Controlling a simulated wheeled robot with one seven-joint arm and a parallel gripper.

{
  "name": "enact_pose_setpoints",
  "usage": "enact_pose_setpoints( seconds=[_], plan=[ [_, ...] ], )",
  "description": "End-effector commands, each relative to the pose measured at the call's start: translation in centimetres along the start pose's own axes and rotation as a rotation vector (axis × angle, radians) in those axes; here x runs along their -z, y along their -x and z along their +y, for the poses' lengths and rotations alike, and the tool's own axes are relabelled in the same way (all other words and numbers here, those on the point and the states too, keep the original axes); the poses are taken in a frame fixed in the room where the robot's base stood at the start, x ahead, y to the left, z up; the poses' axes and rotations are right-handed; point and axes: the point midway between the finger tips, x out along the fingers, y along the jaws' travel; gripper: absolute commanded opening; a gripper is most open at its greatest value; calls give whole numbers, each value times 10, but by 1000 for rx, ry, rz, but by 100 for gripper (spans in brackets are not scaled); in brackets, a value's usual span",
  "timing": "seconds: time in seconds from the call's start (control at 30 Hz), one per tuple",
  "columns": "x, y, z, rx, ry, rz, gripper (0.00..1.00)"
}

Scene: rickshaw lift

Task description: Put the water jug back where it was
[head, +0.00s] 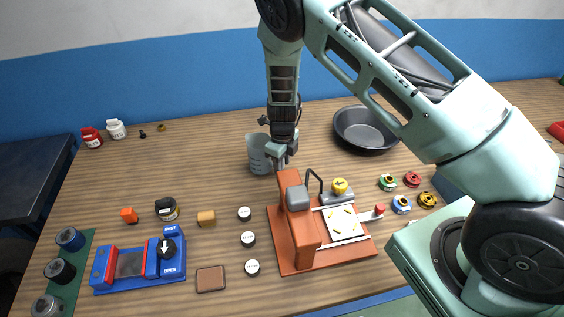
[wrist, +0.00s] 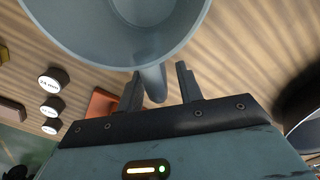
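The water jug (head: 257,156) is a translucent grey-blue vessel that appears to stand upright on the wooden table, left of the black pan. In the wrist view I look down into the jug (wrist: 88,48), with its handle (wrist: 153,84) pointing toward my gripper. My gripper (head: 280,163) is at the right side of the jug and partly covers it in the head view. In the wrist view the two fingers of my gripper (wrist: 159,88) are apart, one on each side of the handle, with a visible gap on the right side.
An orange press-like fixture (head: 304,231) stands just in front of the jug. A black pan (head: 364,130) is to the right. White-topped round weights (head: 248,239), a blue device (head: 139,262) and coloured rings (head: 412,179) lie nearer the front.

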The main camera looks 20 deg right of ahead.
Motion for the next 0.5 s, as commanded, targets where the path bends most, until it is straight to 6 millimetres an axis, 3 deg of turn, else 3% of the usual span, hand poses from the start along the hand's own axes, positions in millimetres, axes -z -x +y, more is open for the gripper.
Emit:
enact_pose_setpoints(
  seconds=[0.17,0.5],
  plan=[
    [-1,18,0,2,2,-3,36],
    [-1,87,0,2,1,-4,36]
  ],
)
